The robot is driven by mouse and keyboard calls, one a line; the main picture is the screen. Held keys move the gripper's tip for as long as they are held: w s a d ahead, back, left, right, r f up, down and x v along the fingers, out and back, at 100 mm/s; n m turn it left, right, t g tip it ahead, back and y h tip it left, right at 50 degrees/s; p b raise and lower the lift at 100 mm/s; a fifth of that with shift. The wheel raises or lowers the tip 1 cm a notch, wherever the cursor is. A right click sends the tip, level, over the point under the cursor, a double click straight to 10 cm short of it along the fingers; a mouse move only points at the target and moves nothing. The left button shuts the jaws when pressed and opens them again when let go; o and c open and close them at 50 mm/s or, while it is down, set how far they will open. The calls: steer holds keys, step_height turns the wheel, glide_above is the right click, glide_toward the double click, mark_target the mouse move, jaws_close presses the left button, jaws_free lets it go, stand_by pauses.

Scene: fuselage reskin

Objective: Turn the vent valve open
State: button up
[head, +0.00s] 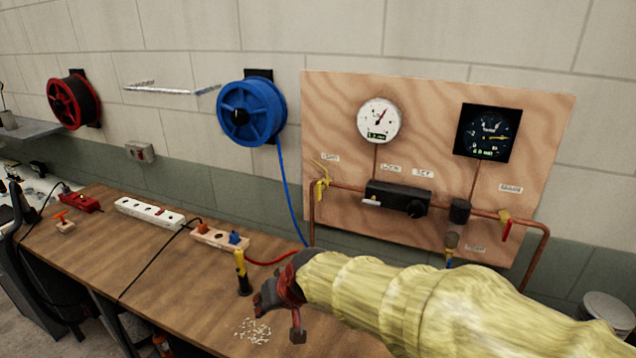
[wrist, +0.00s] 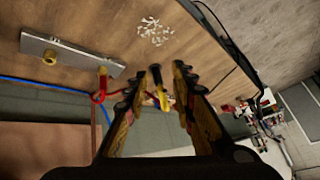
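A plywood panel (head: 340,105) on the wall carries copper pipes and several valves. A yellow-handled valve (head: 322,186) is at its left, a red-handled valve (head: 506,229) at its right. A small brass fitting with a blue part (head: 451,243) sits low, beside a small label (head: 475,249). The labels are too small to read surely, so I cannot tell which is the vent valve or how it is set. My gripper (head: 272,300) is over the bench, left of and below the panel. In the wrist view my gripper (wrist: 158,72) is open, its fingers spread, with nothing visibly held.
A yellow-and-black tool (head: 242,272) stands on the wooden bench (head: 165,285) close to my gripper. White bits (head: 252,331) lie nearby. Power strips (head: 150,212) lie further left. A blue hose reel (head: 250,112) hangs on the wall, its hose running down to the bench.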

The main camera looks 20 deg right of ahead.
steer(key=w+d+r+m+t+h+p, duration=0.1)
steer(key=w+d+m+t+h+p, duration=0.15)
steer(key=w, duration=0.85)
steer(key=w+d+m+t+h+p, duration=0.1)
steer(key=w+t, duration=0.2)
steer(key=w, duration=0.7)
steer(key=m+h, duration=0.5)
steer(key=h, duration=0.7)
glide_toward(318, 191)
steer(key=x, duration=0.3)
steer(key=shift+t+y, duration=0.25)
steer(key=shift+t, duration=0.1)
steer(key=x, duration=0.8)
steer(key=shift+c, duration=1)
steer(key=c, duration=0.4)
jaws_close()
